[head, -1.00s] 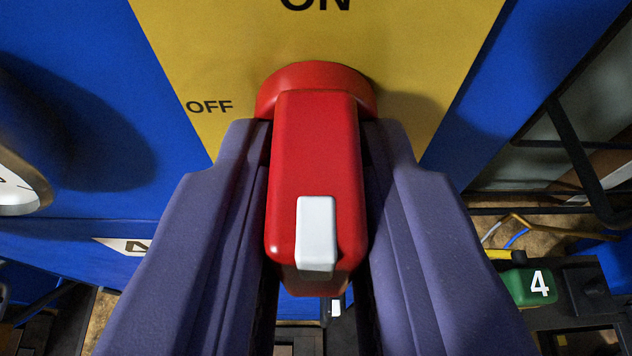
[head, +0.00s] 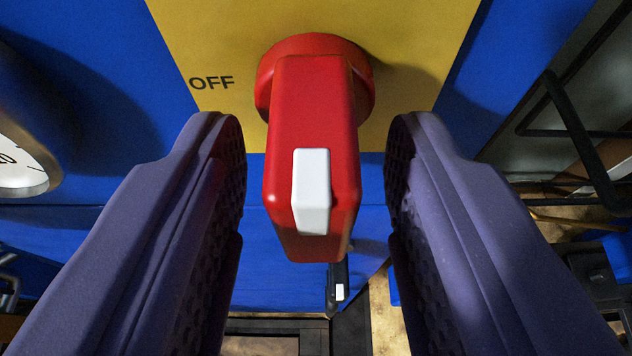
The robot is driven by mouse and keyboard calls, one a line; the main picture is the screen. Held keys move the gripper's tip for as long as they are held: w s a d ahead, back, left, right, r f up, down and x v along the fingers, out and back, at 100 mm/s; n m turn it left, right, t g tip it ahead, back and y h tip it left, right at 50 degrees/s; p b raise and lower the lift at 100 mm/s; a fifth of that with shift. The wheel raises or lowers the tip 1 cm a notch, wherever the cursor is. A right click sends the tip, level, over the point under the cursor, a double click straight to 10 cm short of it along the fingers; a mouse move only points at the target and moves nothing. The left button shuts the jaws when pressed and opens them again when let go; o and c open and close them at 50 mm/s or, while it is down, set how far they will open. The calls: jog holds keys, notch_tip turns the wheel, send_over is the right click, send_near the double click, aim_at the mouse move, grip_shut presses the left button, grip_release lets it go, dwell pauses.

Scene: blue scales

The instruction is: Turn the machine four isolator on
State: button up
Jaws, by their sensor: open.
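The red isolator handle (head: 313,115) stands out from a yellow plate (head: 420,60) on a blue panel. Its long grip runs from the round red hub toward me, with a white marker (head: 311,190) near its free end. The marker end points down in the picture. The word OFF is printed on the plate at the left of the hub. My gripper (head: 317,140) is open, with one purple finger on each side of the handle. A gap shows between each finger and the handle, so neither touches it.
A round dial gauge (head: 18,165) sticks out at the left edge. Dark metal bars (head: 575,130) cross the right side. Below the blue panel (head: 120,120) are dark frames and a small dark part with a white mark (head: 340,291).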

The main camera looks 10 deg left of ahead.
jog(key=v, duration=0.7)
jog(key=shift+p, duration=0.35)
jog(key=shift+r, duration=0.15)
jog(key=s+r+m+t+h+b, duration=0.1)
jog(key=s+r+h+b, duration=0.15)
jog(key=r, duration=0.95)
jog(key=s+r+h+b, duration=0.15)
jog(key=r+b, duration=0.25)
jog(key=r, duration=0.7)
jog(key=s+a+r+m+t+y+b, duration=0.1)
jog(key=s+r+b, duration=0.3)
jog(key=s+r, duration=1.2)
jog(key=s, duration=0.3)
jog(key=shift+s+a, duration=0.35)
jog(key=shift+s, duration=0.05)
